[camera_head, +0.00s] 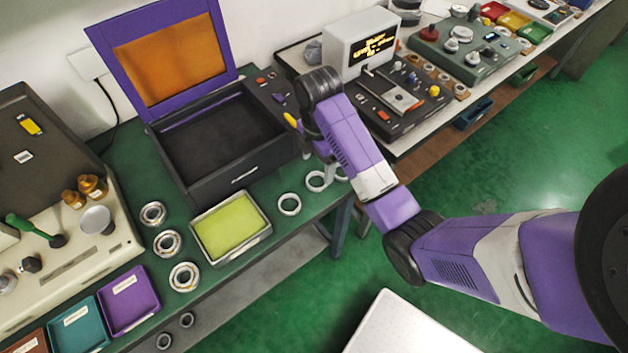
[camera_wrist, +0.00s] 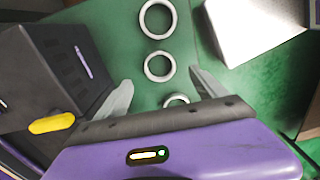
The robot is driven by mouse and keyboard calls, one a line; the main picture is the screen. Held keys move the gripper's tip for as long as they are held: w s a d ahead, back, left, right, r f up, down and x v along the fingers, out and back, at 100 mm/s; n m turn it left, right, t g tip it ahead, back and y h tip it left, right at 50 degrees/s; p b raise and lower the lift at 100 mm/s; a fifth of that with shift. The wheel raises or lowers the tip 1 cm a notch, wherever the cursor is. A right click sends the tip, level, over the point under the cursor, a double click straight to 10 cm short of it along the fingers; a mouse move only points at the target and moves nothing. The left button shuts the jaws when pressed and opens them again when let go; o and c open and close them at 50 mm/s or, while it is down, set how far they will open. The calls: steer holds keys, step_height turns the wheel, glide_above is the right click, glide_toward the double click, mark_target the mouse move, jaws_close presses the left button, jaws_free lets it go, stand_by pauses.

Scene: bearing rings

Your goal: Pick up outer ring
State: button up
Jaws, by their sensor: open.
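Plain pale rings lie on the green table in the head view: one at the front (camera_head: 289,214), one farther back (camera_head: 308,184), and a third partly hidden behind my arm. In the wrist view, a large ring (camera_wrist: 141,18) is at the top, a middle ring (camera_wrist: 146,67) is below it, and a smaller-looking ring (camera_wrist: 176,97) is partly covered by my gripper. I cannot tell which is the outer ring. My gripper (camera_wrist: 160,76) is open and empty above the rings, its fingers either side of the lower two. In the head view my arm mostly hides it.
An open black case (camera_head: 240,180) with a purple-framed lid stands left of the rings. A control panel bench (camera_head: 410,125) stands behind to the right. The table edge is close.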

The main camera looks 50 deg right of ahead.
mark_target(317, 180)
step_height(317, 180, down, 6)
steer(key=shift+f+p, duration=0.25)
steer(key=shift+p, duration=0.3)
steer(key=c, duration=1.5)
steer(key=shift+c, duration=0.2)
steer(key=shift+r, duration=0.15)
